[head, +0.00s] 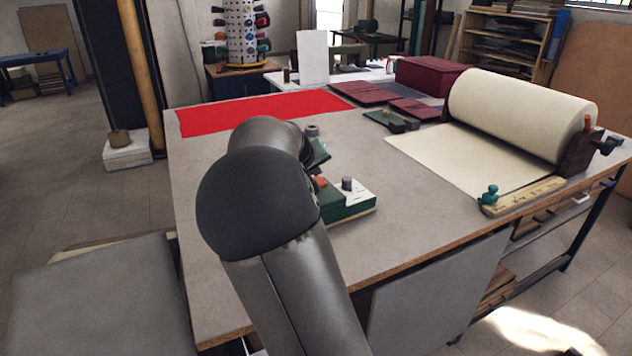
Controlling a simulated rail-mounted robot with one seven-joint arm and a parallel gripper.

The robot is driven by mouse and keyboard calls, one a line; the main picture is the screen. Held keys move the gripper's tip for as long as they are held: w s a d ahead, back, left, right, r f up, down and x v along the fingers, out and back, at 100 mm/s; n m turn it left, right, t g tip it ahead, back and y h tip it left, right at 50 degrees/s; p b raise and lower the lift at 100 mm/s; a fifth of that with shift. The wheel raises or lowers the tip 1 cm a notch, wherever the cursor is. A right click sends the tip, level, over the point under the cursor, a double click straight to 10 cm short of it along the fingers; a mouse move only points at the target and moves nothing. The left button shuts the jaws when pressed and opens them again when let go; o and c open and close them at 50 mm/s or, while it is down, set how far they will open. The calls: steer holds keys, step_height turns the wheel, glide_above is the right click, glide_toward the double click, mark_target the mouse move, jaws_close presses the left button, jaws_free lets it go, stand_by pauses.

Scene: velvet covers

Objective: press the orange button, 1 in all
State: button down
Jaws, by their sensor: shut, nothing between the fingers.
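A green box (348,207) with a white top sheet stands on the grey worktable, just right of my arm. An orange button (320,183) shows at its left end, partly covered by my arm. A grey round knob (347,183) stands on the same box.
Behind the box is a small dark green piece (318,153) with a grey cylinder (313,131). A red cloth (250,112) lies at the back left. The table's front (400,240) is clear.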

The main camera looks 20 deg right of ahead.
steer(key=shift+f+b, duration=0.3)
steer(key=shift+f, duration=0.1)
steer(key=shift+s+f+b, duration=0.1)
steer(key=shift+f+b, duration=0.6)
steer(key=shift+f, duration=0.2)
stand_by(0.7)
steer(key=shift+r, duration=0.1)
steer(key=shift+r+p, duration=0.8)
steer(key=shift+r, duration=0.4)
steer(key=shift+r, duration=0.15)
steer(key=shift+r+p, duration=1.6)
steer(key=shift+r, duration=0.85)
steer(key=shift+f, duration=0.1)
